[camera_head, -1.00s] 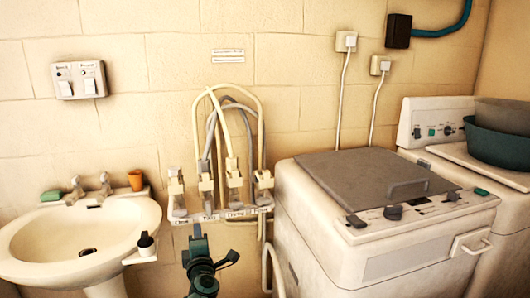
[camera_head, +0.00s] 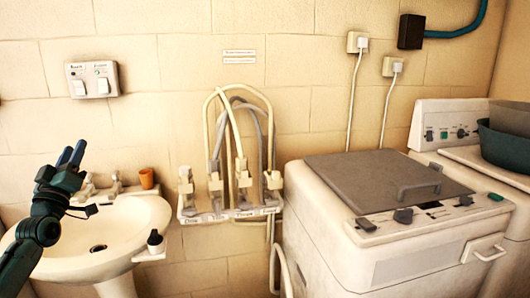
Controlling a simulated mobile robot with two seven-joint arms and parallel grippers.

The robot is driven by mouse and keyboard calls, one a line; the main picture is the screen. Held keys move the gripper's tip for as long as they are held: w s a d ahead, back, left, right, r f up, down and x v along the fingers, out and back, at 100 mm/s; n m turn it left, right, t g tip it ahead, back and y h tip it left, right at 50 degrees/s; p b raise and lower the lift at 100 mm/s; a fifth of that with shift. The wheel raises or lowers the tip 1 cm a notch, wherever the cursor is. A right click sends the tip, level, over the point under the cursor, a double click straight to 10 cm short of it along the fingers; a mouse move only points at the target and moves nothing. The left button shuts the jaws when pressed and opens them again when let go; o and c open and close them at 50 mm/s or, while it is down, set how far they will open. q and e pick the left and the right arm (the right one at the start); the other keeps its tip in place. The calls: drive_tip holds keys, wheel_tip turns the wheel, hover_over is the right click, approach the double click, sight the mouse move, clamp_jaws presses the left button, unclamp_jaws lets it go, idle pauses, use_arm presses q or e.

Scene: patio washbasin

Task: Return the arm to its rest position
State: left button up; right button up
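My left gripper (camera_head: 71,153) is at the left edge of the view, in front of the washbasin's left part. Its two dark blue fingers point up with a gap between them, and nothing shows between them. My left arm comes in from the lower left corner and hides part of the basin. My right arm and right gripper are out of view.
The white washbasin (camera_head: 128,228) has an orange cup (camera_head: 147,178) on its rim and a dark-topped bottle (camera_head: 155,241) at its right side. Taps with hoses (camera_head: 240,170) are on the wall. A washing machine (camera_head: 400,240) with a grey lid (camera_head: 375,180) stands right; a dark green tub (camera_head: 505,143) is beyond.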

use_arm(q)
drive_tip(key=w+a+f+m+g+y, duration=0.2)
drive_tip(key=w+a+f+m+g, duration=0.1)
drive_tip(key=f+m+g, duration=0.55)
drive_tip(key=s+d+f+m+h, duration=0.2)
drive_tip(key=s+d+f, duration=0.1)
drive_tip(key=d+f, duration=0.55)
drive_tip(key=s+d+f+m+h, duration=0.2)
drive_tip(key=s+d+f, duration=0.25)
drive_tip(key=f, duration=0.65)
drive_tip(key=s+d+f+g+h, duration=0.2)
drive_tip(key=s+d+f+g, duration=0.1)
drive_tip(key=s+d+f, duration=0.85)
drive_tip(key=s+d+f+n+g+h, duration=0.1)
drive_tip(key=s+d, duration=0.5)
drive_tip(key=s, duration=0.2)
drive_tip(key=s+d+f+n+g+h, duration=0.1)
drive_tip(key=s+d+n, duration=0.1)
drive_tip(key=s+d, duration=0.4)
drive_tip(key=s, duration=0.3)
drive_tip(key=shift+s+f+p, duration=0.25)
drive_tip(key=shift+p, duration=0.15)
